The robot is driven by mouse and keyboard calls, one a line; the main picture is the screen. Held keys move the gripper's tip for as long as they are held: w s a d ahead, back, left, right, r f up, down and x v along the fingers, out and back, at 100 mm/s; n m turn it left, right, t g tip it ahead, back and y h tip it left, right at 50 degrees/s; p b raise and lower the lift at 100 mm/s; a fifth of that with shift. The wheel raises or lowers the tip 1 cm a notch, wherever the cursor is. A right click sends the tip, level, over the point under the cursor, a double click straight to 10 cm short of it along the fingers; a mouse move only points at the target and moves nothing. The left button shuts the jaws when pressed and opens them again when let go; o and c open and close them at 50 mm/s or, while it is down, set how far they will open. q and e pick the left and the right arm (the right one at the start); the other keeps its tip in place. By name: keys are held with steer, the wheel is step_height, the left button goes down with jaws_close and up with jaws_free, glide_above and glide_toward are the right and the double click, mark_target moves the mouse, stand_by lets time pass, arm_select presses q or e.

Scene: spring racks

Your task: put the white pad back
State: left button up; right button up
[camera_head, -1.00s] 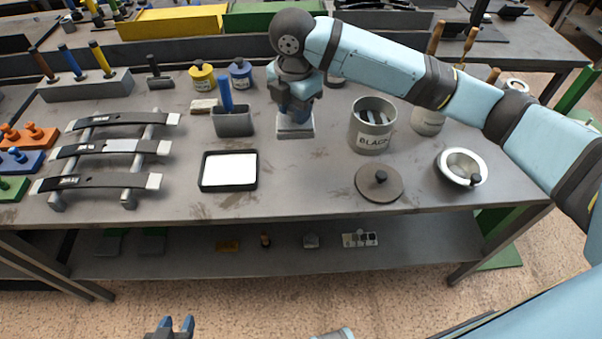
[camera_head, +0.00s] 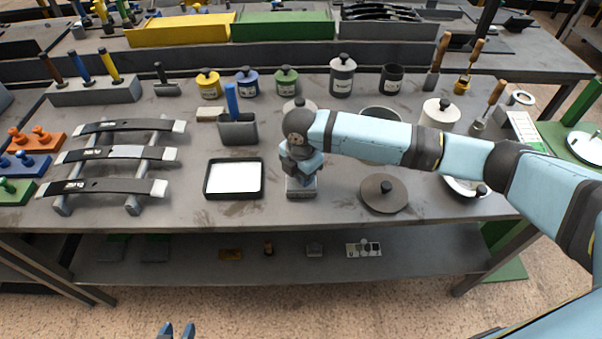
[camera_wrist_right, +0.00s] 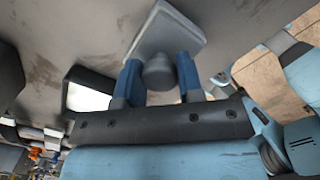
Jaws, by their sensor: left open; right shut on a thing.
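My right gripper (camera_head: 301,176) is shut on the dark knob of a pale square pad (camera_head: 301,190), which I take to be the white pad. The pad hangs knob up, just right of a black-rimmed tray (camera_head: 206,191) with a flat white inside. I cannot tell whether the pad touches the bench. In the right wrist view the two blue fingers (camera_wrist_right: 157,70) hold the knob, with the pale plate (camera_wrist_right: 168,28) beyond it. My left gripper (camera_head: 177,330) is open and empty at the bottom edge, in front of the bench; only its fingertips show.
A round lid (camera_head: 383,195) lies right of the pad. A rack with dark strips (camera_head: 128,153) stands left of the tray. A grey holder (camera_head: 238,130) with a blue handle is behind. My right arm partly hides containers. The lower shelf (camera_head: 200,270) holds small items.

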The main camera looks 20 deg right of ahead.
steer(key=shift+f, duration=0.25)
steer(key=o, duration=0.8)
steer(key=r, duration=1.2)
steer(key=shift+s+a+r, duration=0.1)
steer(key=shift+s+a, duration=0.05)
steer(key=shift+s, duration=0.1)
